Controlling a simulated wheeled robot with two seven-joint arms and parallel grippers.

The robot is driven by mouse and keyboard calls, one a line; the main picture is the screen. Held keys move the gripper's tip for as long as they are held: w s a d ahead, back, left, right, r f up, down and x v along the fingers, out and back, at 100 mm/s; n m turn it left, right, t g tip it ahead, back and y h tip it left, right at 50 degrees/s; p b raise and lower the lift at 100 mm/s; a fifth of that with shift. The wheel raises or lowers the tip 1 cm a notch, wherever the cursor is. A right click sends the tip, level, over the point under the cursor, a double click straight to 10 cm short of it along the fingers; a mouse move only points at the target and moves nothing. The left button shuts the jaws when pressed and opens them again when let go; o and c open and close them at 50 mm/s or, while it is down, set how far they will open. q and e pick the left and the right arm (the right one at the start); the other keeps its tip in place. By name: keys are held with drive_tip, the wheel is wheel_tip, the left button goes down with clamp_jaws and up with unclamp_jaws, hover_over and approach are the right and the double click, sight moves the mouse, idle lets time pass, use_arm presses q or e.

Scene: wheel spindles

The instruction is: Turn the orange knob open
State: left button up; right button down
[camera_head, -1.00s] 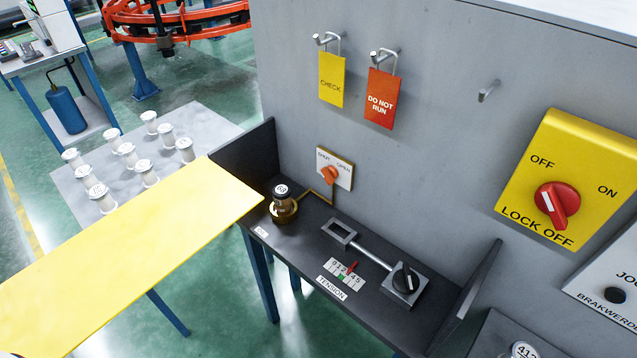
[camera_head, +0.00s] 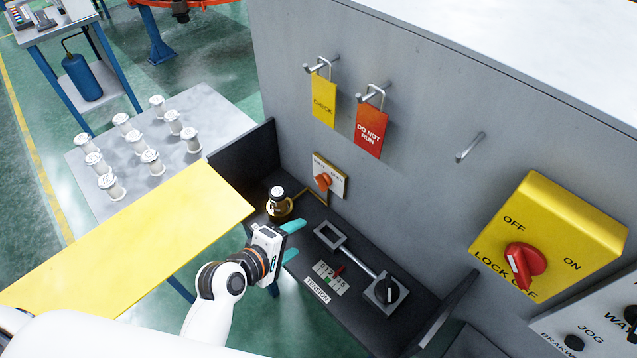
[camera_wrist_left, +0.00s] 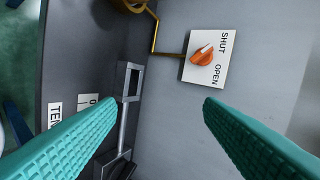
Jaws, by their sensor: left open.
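The orange knob (camera_head: 323,181) sits on a small white plate (camera_head: 337,186) marked SHUT and OPEN on the grey wall. In the left wrist view the knob (camera_wrist_left: 203,55) is ahead of the fingers, and its pale mark points toward the SHUT side. My left gripper (camera_head: 293,241) is over the dark shelf, below the knob in the head view and apart from it. Its teal fingers (camera_wrist_left: 160,122) are spread with nothing between them. My right gripper is not in view.
The dark shelf (camera_head: 262,225) holds a brass fitting (camera_head: 278,205), a metal lever with a black knob (camera_head: 386,289) and a TENSION scale (camera_head: 329,273). Tags hang on hooks above. A yellow panel (camera_head: 150,235) lies left of the shelf. A yellow lock-off switch (camera_head: 550,235) is right.

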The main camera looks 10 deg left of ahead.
sight(320, 186)
use_arm(q)
drive_tip(key=w+n+t, duration=0.1)
drive_tip(key=w+n, duration=0.2)
drive_tip(key=w, duration=0.2)
drive_tip(key=w+d+f+n+t, duration=0.1)
drive_tip(key=w+n, duration=0.2)
drive_tip(key=w, duration=0.2)
drive_tip(key=w+d+n+t+p, duration=0.1)
drive_tip(key=w+n, duration=0.2)
drive_tip(key=w, duration=0.3)
drive_tip(key=shift+w+d+f+t+y, duration=0.1)
drive_tip(key=shift+f+t+y, duration=0.2)
drive_tip(key=shift+y, duration=0.1)
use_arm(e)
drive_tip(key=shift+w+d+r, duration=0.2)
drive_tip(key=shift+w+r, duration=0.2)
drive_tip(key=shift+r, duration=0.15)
use_arm(q)
drive_tip(key=c, duration=1)
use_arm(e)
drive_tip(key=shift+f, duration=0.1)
